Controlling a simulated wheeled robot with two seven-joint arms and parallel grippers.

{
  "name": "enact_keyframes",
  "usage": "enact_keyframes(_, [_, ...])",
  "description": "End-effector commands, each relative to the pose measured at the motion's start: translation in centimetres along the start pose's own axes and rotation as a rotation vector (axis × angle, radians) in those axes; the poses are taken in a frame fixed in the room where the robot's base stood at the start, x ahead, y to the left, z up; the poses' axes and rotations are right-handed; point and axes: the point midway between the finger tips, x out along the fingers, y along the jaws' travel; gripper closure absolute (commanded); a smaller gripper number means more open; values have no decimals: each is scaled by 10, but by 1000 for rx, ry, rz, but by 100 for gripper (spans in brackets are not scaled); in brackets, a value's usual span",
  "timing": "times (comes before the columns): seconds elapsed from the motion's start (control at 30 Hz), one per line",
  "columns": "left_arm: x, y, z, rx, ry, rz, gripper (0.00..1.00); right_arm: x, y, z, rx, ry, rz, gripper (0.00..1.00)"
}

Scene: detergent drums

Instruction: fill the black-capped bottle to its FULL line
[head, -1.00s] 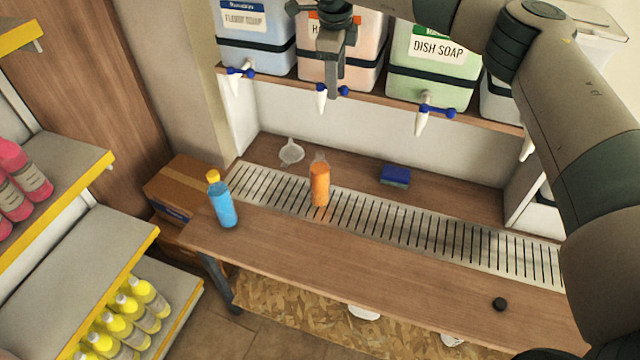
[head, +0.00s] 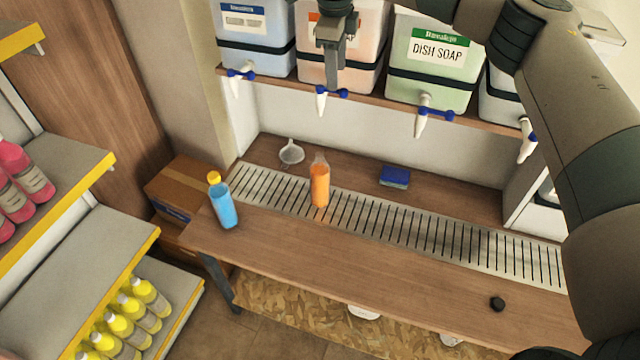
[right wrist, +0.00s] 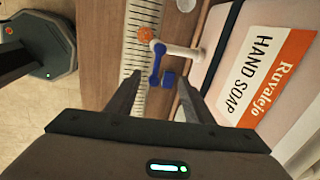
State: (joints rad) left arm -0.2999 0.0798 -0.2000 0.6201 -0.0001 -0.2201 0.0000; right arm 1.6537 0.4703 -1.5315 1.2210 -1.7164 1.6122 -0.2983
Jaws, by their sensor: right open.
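An uncapped clear bottle of orange liquid (head: 320,186) stands upright on the drain grate, below the hand soap tap (head: 320,100). The liquid reaches near its shoulder; I cannot make out a FULL line. A black cap (head: 498,304) lies on the counter at front right. My right gripper (head: 332,88) is open and empty, in front of the hand soap drum (head: 365,62) by its tap. In the right wrist view, the tap's blue lever (right wrist: 155,66) shows beyond the open fingers (right wrist: 155,92), and the orange bottle top (right wrist: 145,34) is beyond the tap. My left gripper is out of view.
A blue bottle with a yellow cap (head: 223,205) stands at the counter's left end. A funnel (head: 291,152) and a blue sponge (head: 395,176) lie behind the grate (head: 420,232). Other drums, including dish soap (head: 435,65), stand on the shelf. The front counter is mostly clear.

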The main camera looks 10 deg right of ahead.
Motion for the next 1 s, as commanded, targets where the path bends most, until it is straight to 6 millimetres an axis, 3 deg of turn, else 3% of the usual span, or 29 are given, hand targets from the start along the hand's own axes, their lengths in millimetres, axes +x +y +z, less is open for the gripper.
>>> enact_keyframes(0.73, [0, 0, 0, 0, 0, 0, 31, -14, -1, 0, 0, -2, -2, 53])
enact_keyframes(1.0, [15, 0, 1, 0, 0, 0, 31, -39, 0, 1, 0, -3, -3, 53])
